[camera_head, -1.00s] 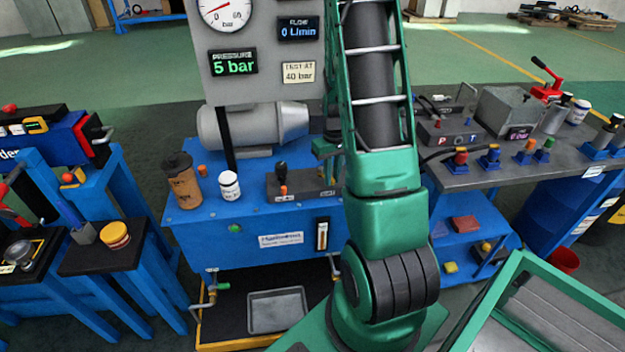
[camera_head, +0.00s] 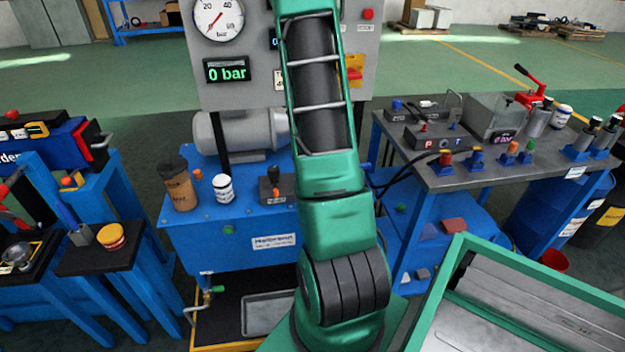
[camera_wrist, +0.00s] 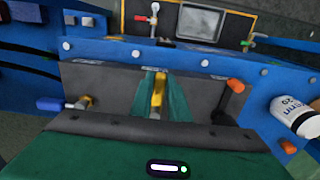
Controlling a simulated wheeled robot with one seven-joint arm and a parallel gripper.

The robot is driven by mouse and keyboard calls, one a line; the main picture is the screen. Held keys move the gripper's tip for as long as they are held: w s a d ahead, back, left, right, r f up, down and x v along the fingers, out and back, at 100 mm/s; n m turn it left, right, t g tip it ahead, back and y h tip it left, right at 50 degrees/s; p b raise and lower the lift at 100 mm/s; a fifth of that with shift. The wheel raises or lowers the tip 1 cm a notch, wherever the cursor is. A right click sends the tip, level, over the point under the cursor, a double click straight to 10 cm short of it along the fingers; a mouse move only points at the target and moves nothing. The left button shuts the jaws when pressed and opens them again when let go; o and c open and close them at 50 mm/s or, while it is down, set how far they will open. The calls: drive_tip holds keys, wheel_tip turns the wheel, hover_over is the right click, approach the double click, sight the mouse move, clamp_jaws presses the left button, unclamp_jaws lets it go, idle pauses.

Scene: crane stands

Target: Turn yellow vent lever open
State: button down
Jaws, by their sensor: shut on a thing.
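The yellow vent lever (camera_wrist: 157,92) shows in the wrist view, standing out from a dark grey block (camera_wrist: 100,84). My gripper (camera_wrist: 160,100) has its green fingers on either side of the lever, shut on it. The fingers hide the lever's sides and part of the block. In the head view my arm hides the gripper and the lever. The pressure display (camera_head: 226,69) on the grey panel reads 0 bar, and the round gauge (camera_head: 217,18) is above it.
An orange-tipped handle (camera_wrist: 235,86) is to the right of my fingers in the wrist view, and a blue knob (camera_wrist: 50,103) to the left. A white bottle (camera_wrist: 297,117) stands at far right. The blue power unit (camera_head: 190,240) and a workbench (camera_head: 470,172) flank my arm.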

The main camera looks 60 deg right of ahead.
drive_tip(key=shift+w+r, duration=0.1)
drive_tip(key=shift+w, duration=0.15)
drive_tip(key=c, duration=1.7)
unclamp_jaws()
drive_tip(key=shift+s, duration=0.1)
wheel_tip(320, 180, up, 11)
drive_tip(key=shift+f, duration=0.15)
